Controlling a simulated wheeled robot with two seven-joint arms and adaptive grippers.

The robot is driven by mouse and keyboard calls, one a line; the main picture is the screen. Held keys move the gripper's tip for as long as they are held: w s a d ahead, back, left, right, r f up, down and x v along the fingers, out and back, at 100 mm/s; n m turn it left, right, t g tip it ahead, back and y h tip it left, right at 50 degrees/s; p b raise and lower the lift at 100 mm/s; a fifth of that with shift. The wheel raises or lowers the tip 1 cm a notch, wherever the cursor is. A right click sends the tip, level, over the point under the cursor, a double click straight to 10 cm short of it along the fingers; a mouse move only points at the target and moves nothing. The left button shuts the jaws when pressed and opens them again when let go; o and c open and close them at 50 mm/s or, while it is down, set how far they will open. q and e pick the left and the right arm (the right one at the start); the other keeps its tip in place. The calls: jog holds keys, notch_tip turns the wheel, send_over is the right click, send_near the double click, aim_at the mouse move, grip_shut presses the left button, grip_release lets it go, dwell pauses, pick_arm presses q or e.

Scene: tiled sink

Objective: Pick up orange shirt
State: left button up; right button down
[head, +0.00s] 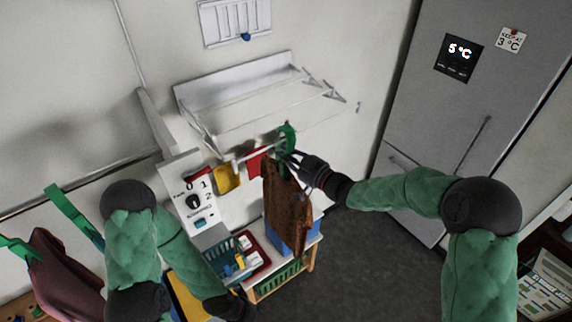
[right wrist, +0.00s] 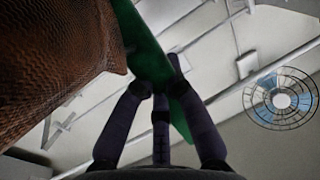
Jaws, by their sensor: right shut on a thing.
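A rust-orange shirt (head: 286,208) hangs from a green hanger (head: 287,137) in the middle of the head view. My right gripper (head: 291,158) is shut on the green hanger just above the shirt. In the right wrist view the fingers (right wrist: 168,85) close around the green hanger (right wrist: 142,45), and the rust-coloured cloth (right wrist: 55,55) hangs at the left. My left arm reaches down at the lower left; its dark end (head: 226,306) shows near the bottom edge, but its fingers cannot be made out.
A white wall drying rack (head: 235,95) is behind the shirt, with a yellow cloth (head: 227,178) and a red cloth (head: 257,162). A dark red garment (head: 62,265) is at the far left. Below stand a green basket (head: 277,281) and a shelf. A grey fridge (head: 450,110) stands right; floor between is clear.

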jog(key=b+v, duration=0.3)
jog(key=v, duration=1.5)
jog(key=shift+r, duration=0.2)
